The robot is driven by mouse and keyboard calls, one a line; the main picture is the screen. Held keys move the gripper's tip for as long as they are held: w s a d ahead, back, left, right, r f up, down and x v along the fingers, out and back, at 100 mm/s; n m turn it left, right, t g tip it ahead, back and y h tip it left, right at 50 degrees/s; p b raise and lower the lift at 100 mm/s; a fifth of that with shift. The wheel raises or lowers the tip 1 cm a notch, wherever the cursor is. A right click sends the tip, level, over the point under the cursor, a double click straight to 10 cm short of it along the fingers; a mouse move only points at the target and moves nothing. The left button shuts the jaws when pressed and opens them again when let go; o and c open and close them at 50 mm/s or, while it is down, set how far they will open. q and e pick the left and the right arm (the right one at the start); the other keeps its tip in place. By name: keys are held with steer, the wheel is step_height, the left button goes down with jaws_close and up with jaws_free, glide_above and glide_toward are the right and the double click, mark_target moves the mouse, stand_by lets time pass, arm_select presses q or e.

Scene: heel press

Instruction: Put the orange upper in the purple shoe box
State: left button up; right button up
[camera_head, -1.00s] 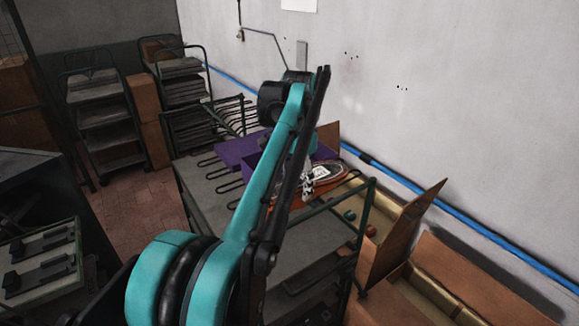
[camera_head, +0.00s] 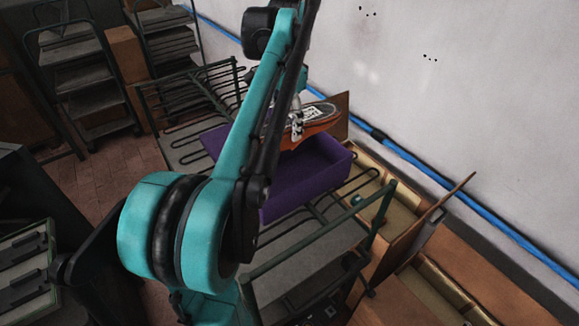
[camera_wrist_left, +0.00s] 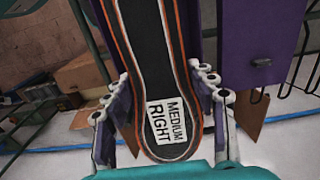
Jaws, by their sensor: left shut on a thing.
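The orange upper (camera_head: 312,131) has a black sole face with a white label, and hangs over the far part of the open purple shoe box (camera_head: 308,180). In the left wrist view the upper (camera_wrist_left: 142,52) runs away from me, its label reading "MEDIUM RIGHT". My left gripper (camera_head: 297,122) is shut on the upper; its two fingers (camera_wrist_left: 163,108) press the sides of the near end. My left arm hides part of the box and upper, and I cannot tell whether they touch. My right gripper is not in view.
A purple flap or lid (camera_head: 214,140) lies left of the box. The box stands on a wire-pronged rack cart (camera_head: 330,236). Open cardboard boxes (camera_head: 440,300) stand at the lower right, by a white wall (camera_head: 460,90) with a blue pipe. Shelf carts (camera_head: 85,80) stand at the back left.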

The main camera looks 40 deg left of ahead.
arm_select(q)
step_height(320, 180, down, 12)
steer(key=shift+r, duration=0.1)
steer(key=shift+s+d+f, duration=0.15)
steer(key=shift+f, duration=0.05)
step_height(320, 180, down, 3)
steer(key=shift+s+d+f, duration=0.1)
steer(key=shift+f, duration=0.05)
steer(key=shift+c, duration=1)
steer(key=shift+f, duration=0.3)
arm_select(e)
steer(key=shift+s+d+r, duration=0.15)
arm_select(q)
steer(key=o, duration=1.5)
